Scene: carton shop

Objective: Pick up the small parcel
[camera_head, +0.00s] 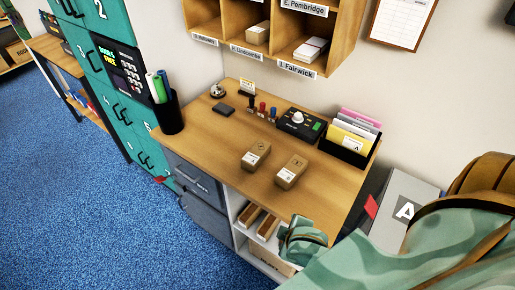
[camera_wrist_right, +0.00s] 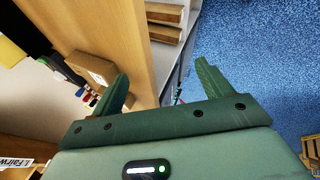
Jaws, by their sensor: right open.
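Two small brown parcels with white labels lie on the wooden desk, a left one (camera_head: 256,155) and a right one (camera_head: 290,172), slightly apart. I cannot tell which one the task means. My right gripper (camera_head: 302,238) is at the desk's front right edge, nearer than both parcels and touching neither. In the right wrist view its two fingers (camera_wrist_right: 163,74) are spread, with nothing between them but the desk edge and floor beyond. One brown parcel (camera_wrist_right: 90,67) shows there beside the left finger, partly hidden by it. My left gripper is out of view.
The desk (camera_head: 223,140) also holds a black control box (camera_head: 300,123), a file holder (camera_head: 350,149), stamps and a bell. Pigeonholes (camera_head: 325,68) hang above, one with another small parcel (camera_head: 258,33). Teal lockers (camera_head: 110,75) stand left. A grey box marked A (camera_head: 400,203) stands right.

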